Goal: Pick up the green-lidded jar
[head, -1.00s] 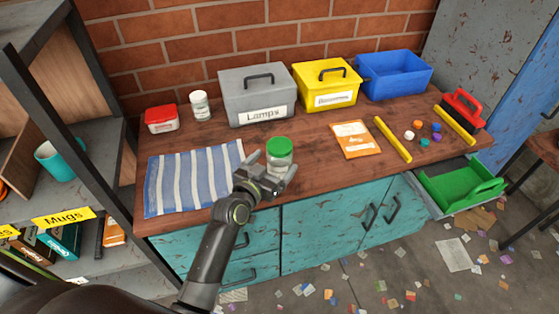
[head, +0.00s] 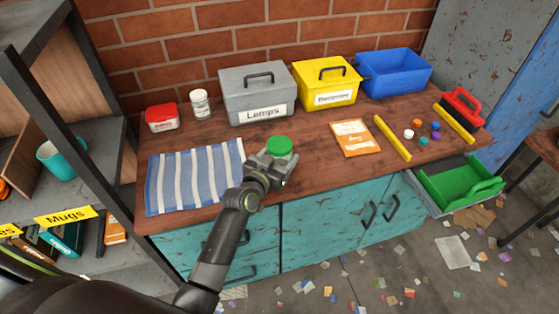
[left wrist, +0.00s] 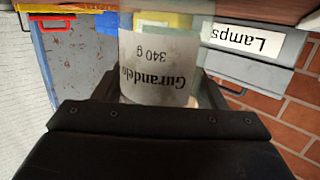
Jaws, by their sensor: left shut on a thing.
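The green-lidded jar (head: 279,146) stands on the wooden bench top near its front edge, right of the striped cloth. In the head view mostly its green lid shows; my gripper hides the body. My left gripper (head: 272,165) is shut on the jar from the front. In the left wrist view the clear jar (left wrist: 160,68) is between the fingers, with a white label reading "Gurandelo 340 g" upside down. I cannot tell whether the jar is off the bench. My right gripper is not in view.
Behind are a grey Lamps box (head: 257,93), a yellow box (head: 327,84) and a blue bin (head: 394,74). A white-lidded jar (head: 201,105) and a red-lidded box (head: 162,118) stand back left. An orange packet (head: 352,138) lies to the right. The striped cloth (head: 195,176) lies left.

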